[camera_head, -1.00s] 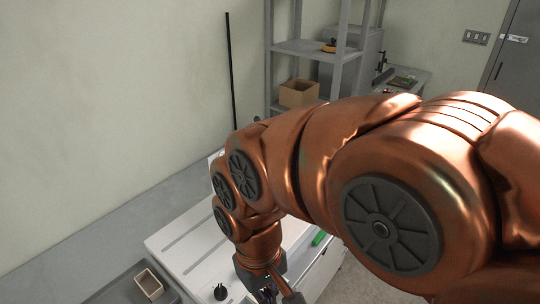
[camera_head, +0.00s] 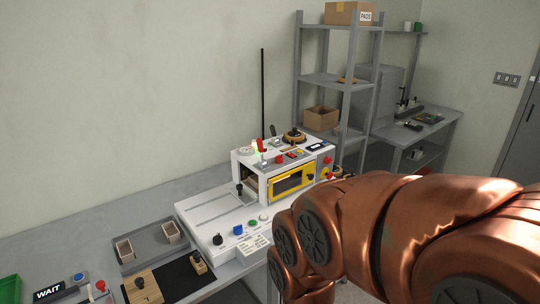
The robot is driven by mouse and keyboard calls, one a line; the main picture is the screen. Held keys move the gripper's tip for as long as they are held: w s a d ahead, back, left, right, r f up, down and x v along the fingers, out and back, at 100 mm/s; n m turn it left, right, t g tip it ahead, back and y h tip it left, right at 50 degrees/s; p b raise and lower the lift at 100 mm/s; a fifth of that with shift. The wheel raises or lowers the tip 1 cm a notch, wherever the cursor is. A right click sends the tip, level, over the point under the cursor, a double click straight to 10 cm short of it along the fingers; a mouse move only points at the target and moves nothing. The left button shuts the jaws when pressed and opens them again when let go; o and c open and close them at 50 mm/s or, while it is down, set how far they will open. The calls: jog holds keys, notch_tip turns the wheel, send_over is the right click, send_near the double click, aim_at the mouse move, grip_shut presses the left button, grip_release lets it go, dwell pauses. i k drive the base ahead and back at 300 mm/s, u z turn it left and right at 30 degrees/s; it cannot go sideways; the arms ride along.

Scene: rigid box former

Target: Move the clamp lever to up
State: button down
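The box former (camera_head: 215,215) is a white machine on the bench, with a yellow-framed window on its front. A small upright lever with a black knob (camera_head: 239,188) stands at the left opening of its housing. A red-tipped lever (camera_head: 260,146) and a small black handle (camera_head: 273,131) stand on top. No readable label shows which of these is the clamp lever. My copper arm fills the lower right, in front of the machine's right side. My gripper is out of the picture, below the bottom edge.
Red knobs (camera_head: 328,167) stick out at the machine's right end. A grey tray (camera_head: 150,243) with small boxes and a wooden fixture (camera_head: 143,290) lie to the left. Shelves (camera_head: 330,79) stand behind.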

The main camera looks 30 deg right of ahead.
aim_at(259, 141)
jog(key=u, duration=0.3)
jog(key=i, duration=0.85)
jog(key=z, duration=0.35)
